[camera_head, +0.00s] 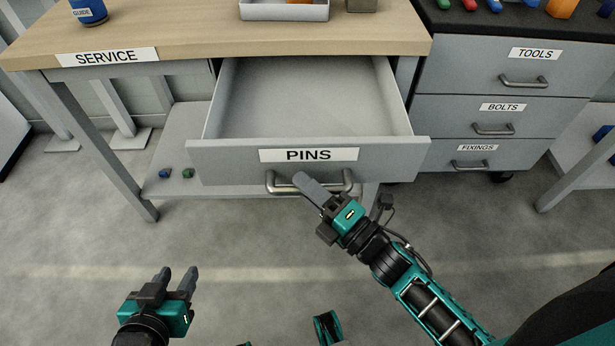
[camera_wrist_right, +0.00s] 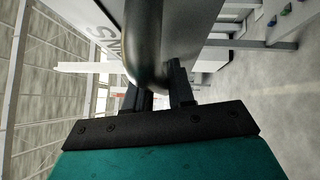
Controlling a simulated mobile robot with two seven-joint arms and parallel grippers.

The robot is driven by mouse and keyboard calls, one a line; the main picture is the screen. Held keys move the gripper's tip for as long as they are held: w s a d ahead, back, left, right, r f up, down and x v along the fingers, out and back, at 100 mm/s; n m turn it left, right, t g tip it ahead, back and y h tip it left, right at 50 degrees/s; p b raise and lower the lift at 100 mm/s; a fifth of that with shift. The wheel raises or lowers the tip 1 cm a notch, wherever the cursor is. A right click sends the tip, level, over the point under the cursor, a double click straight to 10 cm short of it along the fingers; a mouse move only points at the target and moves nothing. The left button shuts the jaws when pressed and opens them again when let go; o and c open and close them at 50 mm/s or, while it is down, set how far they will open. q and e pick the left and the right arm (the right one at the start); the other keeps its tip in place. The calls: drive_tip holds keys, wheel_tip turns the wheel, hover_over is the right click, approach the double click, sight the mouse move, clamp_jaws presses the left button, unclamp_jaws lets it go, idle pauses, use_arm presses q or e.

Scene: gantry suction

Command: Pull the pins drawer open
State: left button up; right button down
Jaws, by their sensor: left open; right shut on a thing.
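The grey pins drawer (camera_head: 230,166), labelled PINS, stands pulled well out from under the wooden service bench. Its inside looks empty in the part that shows. Its bar handle (camera_head: 342,186) is on the drawer front below the label. My right gripper (camera_head: 311,188) is shut on the handle near its middle. The right wrist view shows the handle bar (camera_wrist_right: 146,45) between the fingers (camera_wrist_right: 160,92). My left gripper (camera_head: 179,281) is open and empty, low at the left, over the floor and apart from the drawer.
The service bench (camera_head: 190,30) bears a blue GUIDE container (camera_head: 88,12) and a light tray (camera_head: 285,12). A grey cabinet (camera_head: 570,85) with TOOLS, BOLTS and FIXINGS drawers stands at the right. Small blue and green pieces lie on the lower shelf (camera_head: 180,140). The floor in front is clear.

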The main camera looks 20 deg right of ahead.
drive_tip(key=shift+s, duration=0.2)
drive_tip(key=c, duration=1.1)
unclamp_jaws()
drive_tip(key=shift+o, duration=0.2)
drive_tip(key=shift+s+d+f, duration=0.1)
drive_tip(key=shift+s+d, duration=0.1)
drive_tip(key=shift+s, duration=0.15)
drive_tip(key=v, duration=1.2)
